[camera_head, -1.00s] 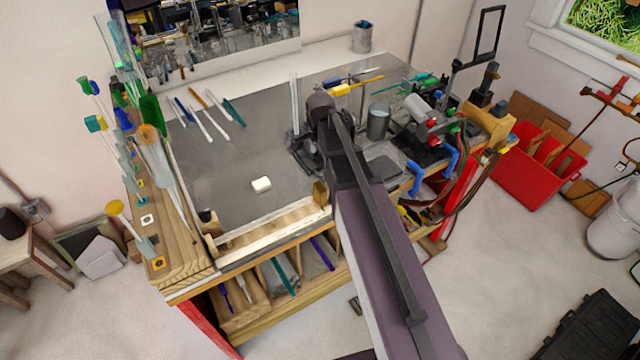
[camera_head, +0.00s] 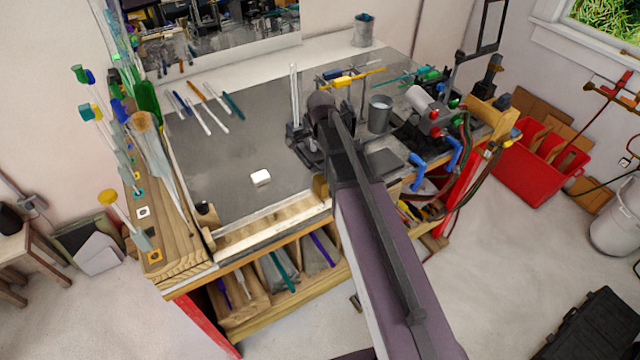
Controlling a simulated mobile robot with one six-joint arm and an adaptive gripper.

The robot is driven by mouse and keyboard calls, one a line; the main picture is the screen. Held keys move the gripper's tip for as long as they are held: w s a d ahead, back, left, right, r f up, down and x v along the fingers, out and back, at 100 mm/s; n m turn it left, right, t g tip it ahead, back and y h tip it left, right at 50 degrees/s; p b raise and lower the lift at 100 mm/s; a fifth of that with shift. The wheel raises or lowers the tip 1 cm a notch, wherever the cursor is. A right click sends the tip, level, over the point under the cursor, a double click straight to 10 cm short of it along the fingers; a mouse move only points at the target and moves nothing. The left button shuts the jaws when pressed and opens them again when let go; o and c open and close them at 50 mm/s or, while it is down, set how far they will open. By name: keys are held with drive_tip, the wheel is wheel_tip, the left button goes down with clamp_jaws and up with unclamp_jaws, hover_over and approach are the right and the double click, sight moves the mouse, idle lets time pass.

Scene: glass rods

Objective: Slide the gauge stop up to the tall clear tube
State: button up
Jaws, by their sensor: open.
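A tall clear tube (camera_head: 294,92) stands upright on the grey bench top, just left of my wrist. Its foot is hidden behind dark parts. My gripper (camera_head: 302,140) is a dark shape beside my wrist, close to the tube's lower end in the picture. It is open, but my arm partly hides it and the fingertips are hard to make out. A small white block (camera_head: 260,178) lies on the bench to the left of and nearer than my gripper. I cannot tell whether this block is the gauge stop; no other part is clearly the stop.
Several rods (camera_head: 205,107) lie at the bench's back left. A metal cup (camera_head: 380,114) and burner equipment (camera_head: 425,105) stand right of my wrist. Upright coloured rods (camera_head: 120,130) line the left edge. A wooden rail (camera_head: 270,228) borders the front. The bench's middle left is clear.

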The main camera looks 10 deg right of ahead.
sight(321, 179)
drive_tip(key=shift+f+b, duration=5.05)
drive_tip(key=shift+f, duration=0.3)
drive_tip(key=c, duration=1.1)
drive_tip(key=shift+s+a, duration=0.25)
drive_tip(key=shift+a, duration=0.35)
drive_tip(key=shift+s+a, duration=0.2)
drive_tip(key=shift+a, duration=0.4)
drive_tip(key=shift+c, duration=0.2)
drive_tip(key=o, duration=1.1)
drive_tip(key=shift+o, duration=0.2)
